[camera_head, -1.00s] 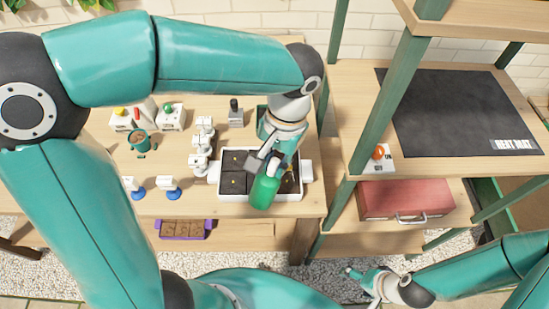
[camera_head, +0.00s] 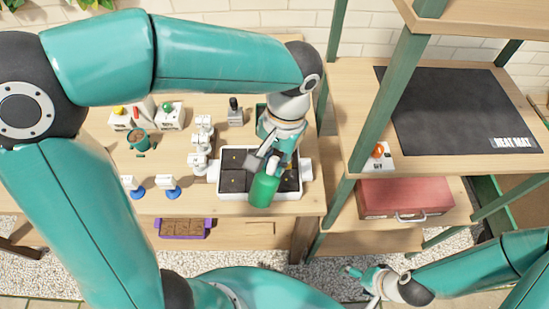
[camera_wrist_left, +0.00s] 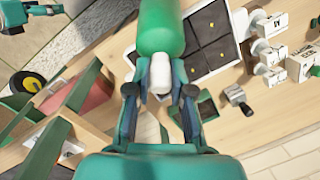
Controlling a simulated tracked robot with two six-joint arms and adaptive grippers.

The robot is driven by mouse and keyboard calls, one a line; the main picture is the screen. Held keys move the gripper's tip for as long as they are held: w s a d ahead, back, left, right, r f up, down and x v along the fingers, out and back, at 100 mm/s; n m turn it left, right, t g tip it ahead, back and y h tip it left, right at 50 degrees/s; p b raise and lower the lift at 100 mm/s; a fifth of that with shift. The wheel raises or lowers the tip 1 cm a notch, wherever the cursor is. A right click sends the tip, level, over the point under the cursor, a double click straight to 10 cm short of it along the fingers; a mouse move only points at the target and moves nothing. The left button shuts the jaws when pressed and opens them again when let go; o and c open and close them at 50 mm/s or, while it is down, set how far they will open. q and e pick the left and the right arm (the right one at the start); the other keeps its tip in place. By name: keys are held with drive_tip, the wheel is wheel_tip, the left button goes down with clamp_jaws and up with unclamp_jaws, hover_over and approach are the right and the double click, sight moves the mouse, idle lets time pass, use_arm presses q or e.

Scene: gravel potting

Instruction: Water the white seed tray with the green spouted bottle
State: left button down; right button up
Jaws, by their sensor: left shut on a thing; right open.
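My left gripper (camera_head: 273,158) is shut on the green bottle (camera_head: 264,190) and holds it over the white seed tray (camera_head: 224,197). In the left wrist view the bottle (camera_wrist_left: 160,28) extends away from the fingers (camera_wrist_left: 160,92), with a white part between them. The tray (camera_wrist_left: 192,70) shows there beside the bottle, with dark soil cells and small yellow dots. The bottle and gripper hide part of the tray; I cannot see the spout or any water. My right gripper (camera_head: 364,283) is open and empty, low at the right, away from the bench.
White labelled blocks (camera_head: 203,143) stand left of the tray. Further left are a small soil pot (camera_head: 138,137) and blue-based white items (camera_head: 169,186). A shelf with a black heat mat (camera_head: 455,110) and a red toolbox (camera_head: 405,199) stands right.

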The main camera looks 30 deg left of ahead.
idle(0.7)
use_arm(q)
drive_tip(key=w+a+f+m, duration=0.1)
drive_tip(key=w+a, duration=0.1)
drive_tip(key=w, duration=0.7)
drive_tip(key=w+a+f+m, duration=0.1)
drive_tip(key=w+a+f, duration=0.1)
drive_tip(key=w, duration=0.7)
drive_tip(key=s+r+b, duration=0.3)
drive_tip(key=s, duration=0.8)
drive_tip(key=shift+s, duration=0.35)
drive_tip(key=shift+a, duration=0.1)
